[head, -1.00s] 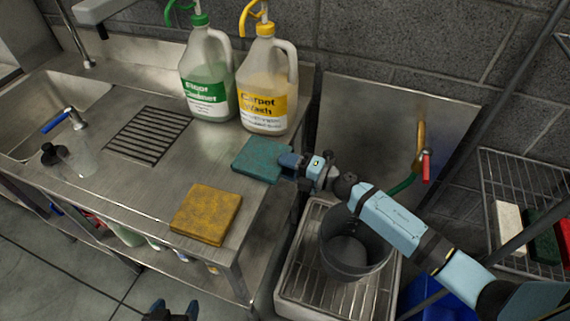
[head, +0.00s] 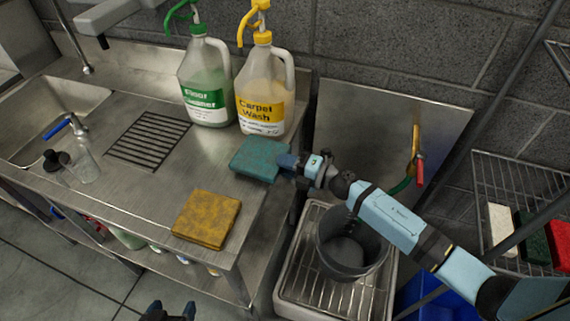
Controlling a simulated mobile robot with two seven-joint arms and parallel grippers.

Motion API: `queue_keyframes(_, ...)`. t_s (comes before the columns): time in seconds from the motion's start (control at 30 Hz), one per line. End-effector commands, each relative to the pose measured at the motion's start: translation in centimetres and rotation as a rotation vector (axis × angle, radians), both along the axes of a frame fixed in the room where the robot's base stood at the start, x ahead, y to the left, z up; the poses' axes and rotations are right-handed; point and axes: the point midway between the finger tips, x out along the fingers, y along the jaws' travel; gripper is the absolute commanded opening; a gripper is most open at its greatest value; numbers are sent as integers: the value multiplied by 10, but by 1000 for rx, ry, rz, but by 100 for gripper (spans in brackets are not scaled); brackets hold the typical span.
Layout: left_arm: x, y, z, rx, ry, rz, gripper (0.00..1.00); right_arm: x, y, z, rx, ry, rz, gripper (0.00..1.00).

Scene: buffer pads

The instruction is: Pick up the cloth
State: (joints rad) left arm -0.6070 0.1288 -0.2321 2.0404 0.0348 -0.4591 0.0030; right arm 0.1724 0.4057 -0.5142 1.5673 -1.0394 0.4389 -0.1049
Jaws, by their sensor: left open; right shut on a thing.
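A teal folded cloth (head: 258,158) is at the right end of the steel counter, in front of the yellow-labelled jug. My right gripper (head: 286,163) is shut on its right edge. The cloth looks slightly tilted; I cannot tell whether it is clear of the counter. A yellow-brown folded cloth (head: 206,219) lies flat near the counter's front edge. My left gripper (head: 168,312) is open and empty at the bottom edge of the view, in front of the counter and away from both cloths.
A green-labelled jug (head: 207,85) and a yellow-labelled jug (head: 262,90) stand behind the teal cloth. A clear spray bottle (head: 82,160) stands near the sink (head: 50,105). A dark bucket (head: 350,250) sits on a grated basin (head: 300,290) below my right arm.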

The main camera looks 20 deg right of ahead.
Motion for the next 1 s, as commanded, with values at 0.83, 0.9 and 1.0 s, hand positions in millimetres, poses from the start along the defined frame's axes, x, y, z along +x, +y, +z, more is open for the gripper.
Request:
queue_keyframes(0.83,0,-2,32,-4,2,2,75,-64,-80,37,0,1,0,0)
queue_keyframes(0.9,0,-2,35,-4,2,2,75,-69,-88,41,0,1,0,0)
queue_keyframes(1.0,0,-2,37,-4,2,2,75,-78,-99,46,0,0,1,0)
